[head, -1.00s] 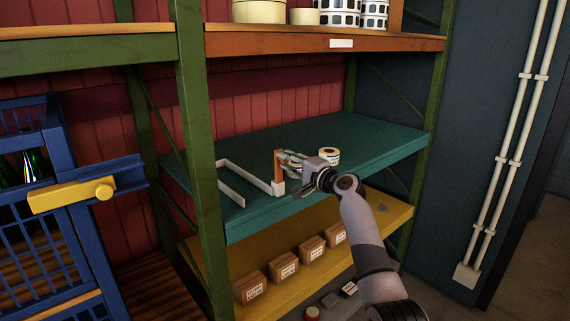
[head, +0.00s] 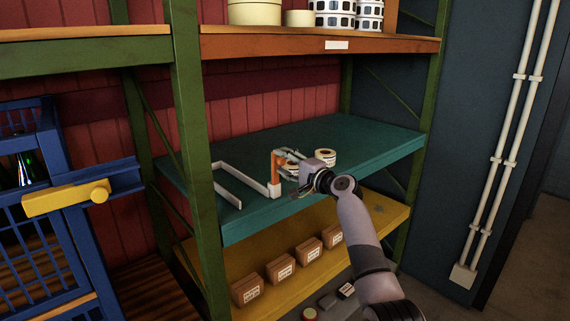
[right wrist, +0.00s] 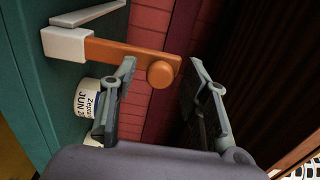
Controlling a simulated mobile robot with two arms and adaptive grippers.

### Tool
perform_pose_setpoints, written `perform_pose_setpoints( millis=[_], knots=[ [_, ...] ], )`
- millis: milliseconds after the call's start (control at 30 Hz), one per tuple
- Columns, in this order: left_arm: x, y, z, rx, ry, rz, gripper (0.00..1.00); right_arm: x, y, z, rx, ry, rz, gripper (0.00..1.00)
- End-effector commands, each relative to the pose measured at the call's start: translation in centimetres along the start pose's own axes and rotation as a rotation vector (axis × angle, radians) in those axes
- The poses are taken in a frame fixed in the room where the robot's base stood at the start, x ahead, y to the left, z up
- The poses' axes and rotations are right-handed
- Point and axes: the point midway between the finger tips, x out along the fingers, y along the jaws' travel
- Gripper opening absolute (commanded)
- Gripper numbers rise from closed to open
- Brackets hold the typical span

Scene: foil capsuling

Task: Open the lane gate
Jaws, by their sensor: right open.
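The lane gate is an orange bar (head: 275,165) standing upright from a white block (head: 274,190) at the front end of a white rail on the teal shelf. In the right wrist view the bar (right wrist: 115,52) runs from its white block (right wrist: 66,44) to a round orange knob (right wrist: 160,74). My right gripper (right wrist: 158,68) is open, with its two fingers on either side of the knob; I cannot tell whether either touches. In the head view this gripper (head: 287,162) is beside the bar, partly covering what lies behind. My left gripper is not in view.
A white label roll (head: 325,157) stands on the teal shelf (head: 370,145) behind my gripper. White rails (head: 238,183) lie left of the gate. A green upright (head: 188,150) and a blue cage (head: 50,215) are further left. Cartons (head: 280,268) sit on the yellow shelf below.

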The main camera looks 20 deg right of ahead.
Motion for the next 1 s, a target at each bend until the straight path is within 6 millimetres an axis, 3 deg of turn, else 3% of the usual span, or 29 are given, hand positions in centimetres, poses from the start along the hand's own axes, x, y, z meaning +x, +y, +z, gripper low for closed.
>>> perform_pose_setpoints(
  millis=[267,800,1000],
  knots=[
    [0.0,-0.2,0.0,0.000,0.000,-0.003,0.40,-0.9,0.1,-0.1,-0.001,0.001,0.000,0.43],
    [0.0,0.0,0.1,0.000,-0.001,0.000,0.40,-10.1,0.1,-0.1,-0.001,0.002,0.001,0.43],
    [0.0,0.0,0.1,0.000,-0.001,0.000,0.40,-11.8,0.1,0.0,0.000,0.000,0.001,0.43]
  ],
)
